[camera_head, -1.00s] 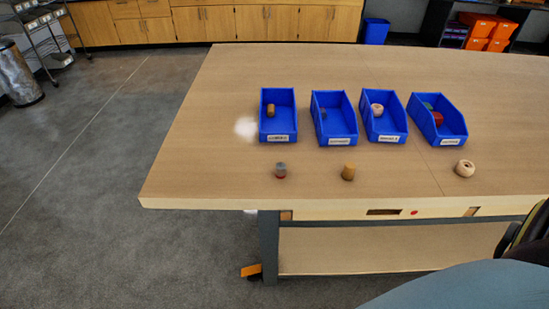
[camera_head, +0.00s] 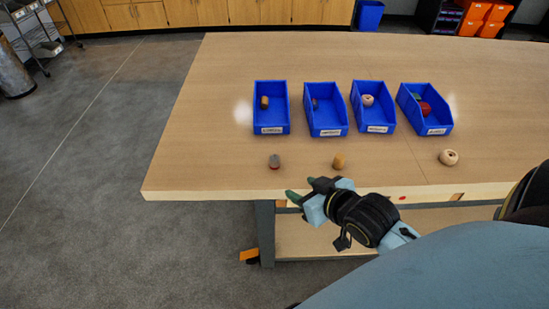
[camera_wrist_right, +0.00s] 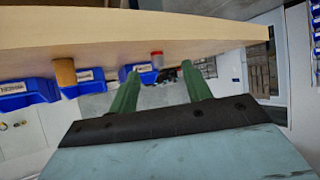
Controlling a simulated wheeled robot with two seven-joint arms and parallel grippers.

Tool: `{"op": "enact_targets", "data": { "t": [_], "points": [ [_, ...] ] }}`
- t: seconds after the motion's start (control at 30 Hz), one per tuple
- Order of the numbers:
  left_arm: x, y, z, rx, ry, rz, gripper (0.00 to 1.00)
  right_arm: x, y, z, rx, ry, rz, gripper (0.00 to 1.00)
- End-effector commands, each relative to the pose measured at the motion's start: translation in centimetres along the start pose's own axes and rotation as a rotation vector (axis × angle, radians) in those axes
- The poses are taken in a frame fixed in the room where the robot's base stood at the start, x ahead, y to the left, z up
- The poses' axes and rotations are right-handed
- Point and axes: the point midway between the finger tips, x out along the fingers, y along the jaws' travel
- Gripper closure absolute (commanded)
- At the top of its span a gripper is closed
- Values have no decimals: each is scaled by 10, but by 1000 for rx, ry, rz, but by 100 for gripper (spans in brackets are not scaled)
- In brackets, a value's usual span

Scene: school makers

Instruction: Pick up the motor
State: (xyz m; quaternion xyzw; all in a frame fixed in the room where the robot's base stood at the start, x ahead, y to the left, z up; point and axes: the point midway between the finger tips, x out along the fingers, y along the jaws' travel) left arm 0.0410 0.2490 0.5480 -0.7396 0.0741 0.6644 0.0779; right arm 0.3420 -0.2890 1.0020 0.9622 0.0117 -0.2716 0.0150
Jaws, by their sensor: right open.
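The small grey and red cylinder, which looks like the motor (camera_head: 274,161), stands on the table near the front edge, leftmost of the loose pieces. My right gripper (camera_head: 304,190) is open and empty at the table's front edge, to the right of and nearer than the motor, not touching it. In the right wrist view, the gripper's green fingers (camera_wrist_right: 161,75) are spread, and the motor (camera_wrist_right: 157,60) shows beyond them, between the tips in the picture. My left gripper is not in view.
A brown cork-like cylinder (camera_head: 339,161) and a pale wooden wheel (camera_head: 449,157) stand along the front of the table (camera_head: 210,140). Several blue bins (camera_head: 271,129) with small parts stand in a row behind. The table's left side is clear.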

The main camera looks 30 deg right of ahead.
Motion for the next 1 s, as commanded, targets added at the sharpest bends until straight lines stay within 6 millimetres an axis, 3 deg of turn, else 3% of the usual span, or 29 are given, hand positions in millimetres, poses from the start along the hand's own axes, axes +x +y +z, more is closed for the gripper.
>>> {"op": "enact_targets", "data": {
  "t": [0.1, 0.23, 0.6, 1.0],
  "points": [
    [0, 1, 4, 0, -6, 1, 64, 1, 10, -20, 11, 100, -4, 51],
    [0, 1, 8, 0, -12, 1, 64, 5, 14, -33, 19, 155, -8, 51],
    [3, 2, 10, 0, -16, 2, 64, 65, 14, -44, 20, 161, -9, 51],
    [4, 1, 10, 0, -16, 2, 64, 101, 14, -50, 20, 159, -9, 51]
  ]
}}
